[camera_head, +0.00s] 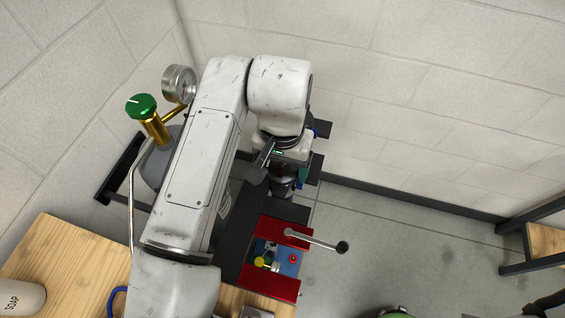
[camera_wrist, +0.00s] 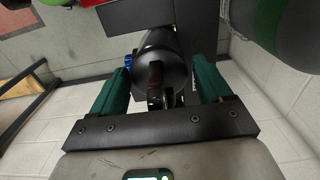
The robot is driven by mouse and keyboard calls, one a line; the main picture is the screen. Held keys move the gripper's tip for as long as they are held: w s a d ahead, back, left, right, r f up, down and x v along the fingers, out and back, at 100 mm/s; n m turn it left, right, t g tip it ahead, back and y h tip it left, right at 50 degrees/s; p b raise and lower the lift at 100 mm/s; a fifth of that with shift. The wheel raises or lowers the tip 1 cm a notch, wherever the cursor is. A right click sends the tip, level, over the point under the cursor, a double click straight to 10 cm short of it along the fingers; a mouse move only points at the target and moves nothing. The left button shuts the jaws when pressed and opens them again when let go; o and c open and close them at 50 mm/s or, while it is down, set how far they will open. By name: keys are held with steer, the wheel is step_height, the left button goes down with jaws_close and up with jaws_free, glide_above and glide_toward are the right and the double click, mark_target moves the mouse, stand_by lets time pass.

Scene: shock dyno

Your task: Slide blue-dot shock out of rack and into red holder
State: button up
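My gripper (camera_head: 284,172) points down beside the dark rack (camera_head: 322,130), partly hidden by my own arm in the head view. In the wrist view, its two green fingers (camera_wrist: 160,82) stand apart on either side of a dark, round-ended shock (camera_wrist: 158,62), with small gaps visible on both sides. A blue spot (camera_wrist: 128,62) shows at the shock's left edge; I cannot tell whether it belongs to the shock or to something behind it. The red holder (camera_head: 269,283) has two red blocks with a blue part between them, nearer the camera than my gripper.
A lever with a black ball (camera_head: 342,247) sticks out right of the holder. A grey cylinder with a brass valve, green knob (camera_head: 141,106) and gauge (camera_head: 179,84) stands left of my arm. A wooden bench (camera_head: 70,262) lies lower left.

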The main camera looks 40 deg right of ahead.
steer(key=shift+o, duration=1.4)
steer(key=shift+f, duration=0.1)
step_height(320, 180, up, 11)
steer(key=shift+b, duration=0.3)
